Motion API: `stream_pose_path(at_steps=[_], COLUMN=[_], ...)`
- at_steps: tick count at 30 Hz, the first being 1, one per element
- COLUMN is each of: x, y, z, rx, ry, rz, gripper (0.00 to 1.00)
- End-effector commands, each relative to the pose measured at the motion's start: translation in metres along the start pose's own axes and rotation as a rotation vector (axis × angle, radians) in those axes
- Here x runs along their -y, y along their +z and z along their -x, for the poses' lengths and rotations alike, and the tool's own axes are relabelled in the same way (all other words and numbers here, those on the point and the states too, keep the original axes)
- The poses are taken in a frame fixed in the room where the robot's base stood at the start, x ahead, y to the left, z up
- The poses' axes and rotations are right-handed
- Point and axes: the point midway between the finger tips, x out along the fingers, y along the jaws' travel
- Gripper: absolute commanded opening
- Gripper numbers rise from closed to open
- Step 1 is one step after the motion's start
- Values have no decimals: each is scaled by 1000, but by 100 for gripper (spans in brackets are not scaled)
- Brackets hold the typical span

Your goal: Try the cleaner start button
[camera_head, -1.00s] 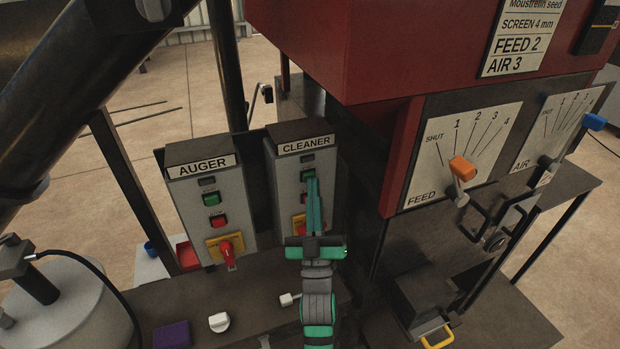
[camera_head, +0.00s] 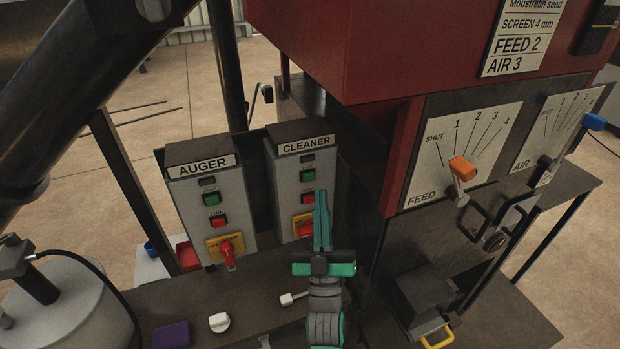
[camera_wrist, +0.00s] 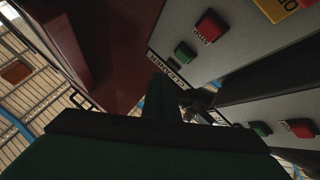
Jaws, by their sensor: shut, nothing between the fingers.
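The grey cleaner box (camera_head: 287,190) stands at the back of the bench, labelled CLEANER (camera_head: 306,145). Its green start button (camera_head: 308,176) shows unobstructed above its red stop button (camera_head: 307,198). A red-and-yellow switch (camera_head: 303,226) below them is partly hidden by my gripper. My gripper (camera_head: 320,194) is shut and empty, its tips in front of the box, just right of and below the green button. In the wrist view the green button (camera_wrist: 184,53) and red button (camera_wrist: 210,26) show on the box face; the dark gripper fills the lower part. A gap to the button is visible.
The grey auger box (camera_head: 188,200), with its own buttons and red switch, stands just to the left. The red machine body (camera_head: 390,45) rises to the right, with the orange feed lever (camera_head: 463,168). A small white-ended part (camera_head: 289,299) lies on the bench.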

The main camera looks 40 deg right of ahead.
Motion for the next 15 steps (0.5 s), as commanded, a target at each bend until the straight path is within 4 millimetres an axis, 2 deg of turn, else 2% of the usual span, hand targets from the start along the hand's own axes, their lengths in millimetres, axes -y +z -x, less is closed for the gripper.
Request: stream_pose_path(at_steps=[6,15], x=[-7,-9], y=[-8,-10], z=[12,13], rx=[0,0], ry=[-1,-1], rz=[-1,-1], gripper=[0,0])
